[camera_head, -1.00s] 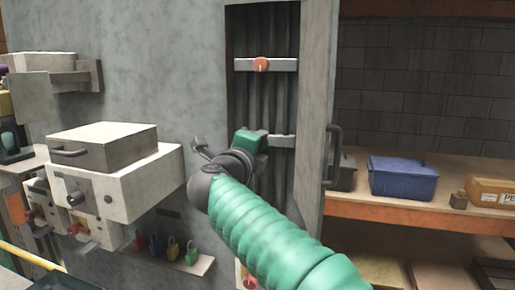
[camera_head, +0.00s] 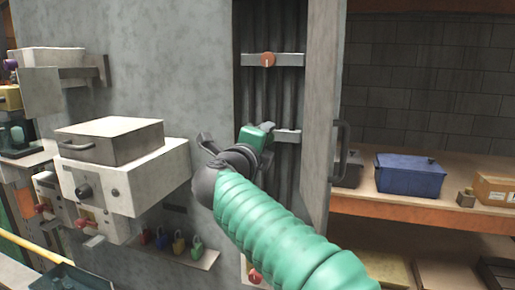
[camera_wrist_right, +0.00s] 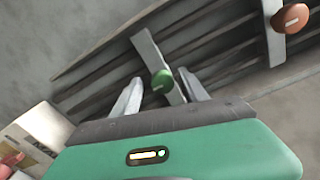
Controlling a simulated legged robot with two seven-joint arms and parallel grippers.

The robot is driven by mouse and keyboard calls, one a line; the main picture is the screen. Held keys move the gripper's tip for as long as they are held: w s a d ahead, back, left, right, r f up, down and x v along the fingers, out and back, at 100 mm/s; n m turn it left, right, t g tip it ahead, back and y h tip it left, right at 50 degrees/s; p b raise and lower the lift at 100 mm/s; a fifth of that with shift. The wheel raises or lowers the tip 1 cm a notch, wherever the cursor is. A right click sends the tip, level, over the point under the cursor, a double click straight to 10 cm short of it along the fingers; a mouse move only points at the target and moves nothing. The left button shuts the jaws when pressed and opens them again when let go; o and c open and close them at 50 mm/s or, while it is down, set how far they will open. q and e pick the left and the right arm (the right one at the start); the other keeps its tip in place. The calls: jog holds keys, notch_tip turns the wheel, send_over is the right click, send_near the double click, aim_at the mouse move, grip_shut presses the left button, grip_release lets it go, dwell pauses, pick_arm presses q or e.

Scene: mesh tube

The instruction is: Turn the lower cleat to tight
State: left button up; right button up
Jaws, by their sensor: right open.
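The lower cleat is a pale bar (camera_head: 288,135) across the dark tubes in the open cabinet. In the right wrist view its green knob (camera_wrist_right: 162,80) has a short pale mark. The upper cleat (camera_head: 287,60) has an orange knob (camera_head: 268,60), which also shows in the right wrist view (camera_wrist_right: 291,18). My right gripper (camera_wrist_right: 160,77) is open, with one finger on each side of the green knob; contact is not clear. In the head view the right gripper hides that knob. My left gripper is not in view.
The cabinet door (camera_head: 323,110) stands open just right of my right arm. A grey-white box (camera_head: 130,175) juts from the wall at left, above a shelf of coloured padlocks (camera_head: 178,246). A blue bin (camera_head: 409,177) sits on shelving at right.

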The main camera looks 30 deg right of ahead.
jog(key=b+v, duration=0.4)
jog(key=v, duration=1.2)
jog(key=shift+s+a, duration=0.15)
jog(key=shift+a, duration=0.15)
jog(key=shift+d, duration=0.15)
